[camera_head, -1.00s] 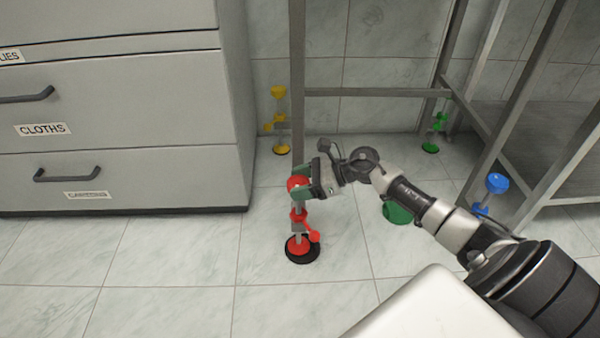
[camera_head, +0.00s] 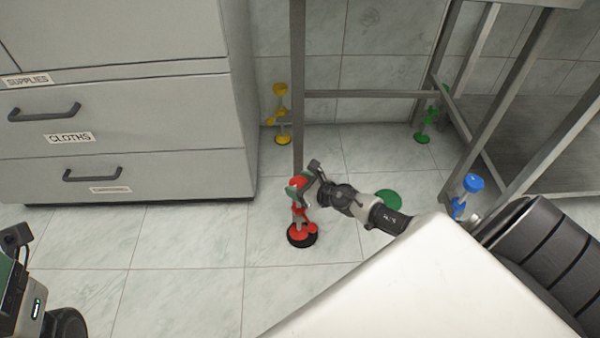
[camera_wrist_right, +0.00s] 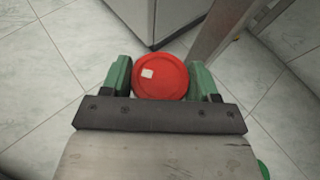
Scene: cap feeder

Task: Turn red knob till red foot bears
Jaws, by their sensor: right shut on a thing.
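The red knob (camera_head: 298,183) tops the red leveling foot assembly below the table's front leg. My right gripper (camera_head: 300,187) is shut on it. In the right wrist view the round red knob (camera_wrist_right: 160,77), with a small white square mark left of its middle, sits between the green fingers (camera_wrist_right: 160,82). Below it, a red piece with a side paddle (camera_head: 311,227) is on the stem. The red foot (camera_head: 299,235) is over a black ring on the floor; I cannot tell whether it bears. Part of my left arm's end (camera_head: 25,290) shows at lower left; its fingers are unclear.
Yellow (camera_head: 281,112), green (camera_head: 425,122) and blue (camera_head: 468,195) feet stand at other places by the metal table frame (camera_head: 365,93). A green disc (camera_head: 389,198) lies behind my right arm. A grey drawer cabinet (camera_head: 120,130) stands left. The tiled floor in front is clear.

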